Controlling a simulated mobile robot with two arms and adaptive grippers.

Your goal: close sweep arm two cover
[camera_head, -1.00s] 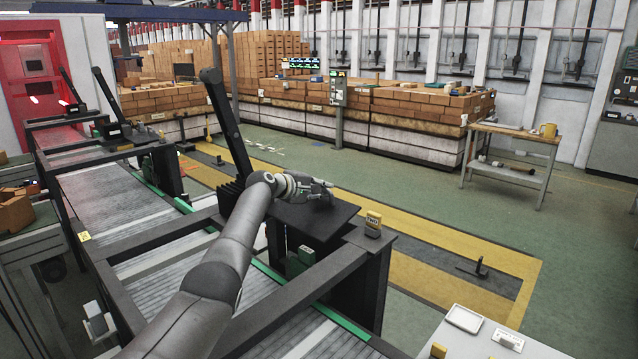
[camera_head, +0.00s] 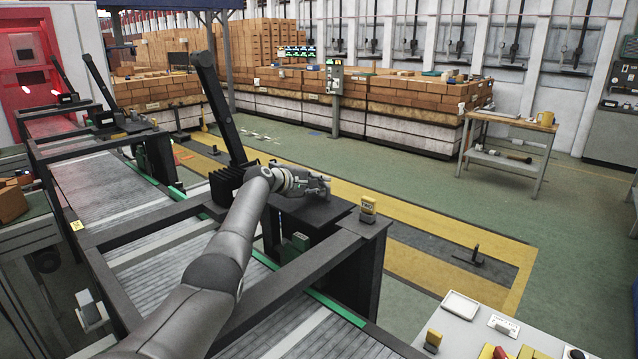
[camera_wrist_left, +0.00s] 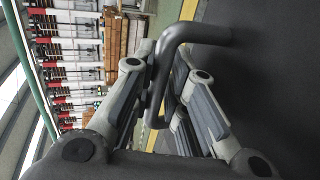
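Sweep arm two's cover (camera_head: 322,214) is a dark flat plate on top of the black stand beside the conveyor. A yellow tag reading TWO (camera_head: 368,205) stands at its right. A long black bar (camera_head: 222,105) rises steeply behind and left of the plate. My left gripper (camera_head: 318,184) is just above the plate. In the left wrist view a dark bent handle (camera_wrist_left: 174,40) on the dark panel (camera_wrist_left: 275,80) passes between the fingers, which look closed around it. The hidden side of the grip and the plate's underside do not show. My right gripper is not in view.
Roller conveyor (camera_head: 110,185) with black cross frames runs along the left. A white table (camera_head: 455,335) with a tray (camera_head: 460,305) is at bottom right. A cart (camera_head: 505,150) with a yellow mug stands at the back right. Green floor between is mostly clear.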

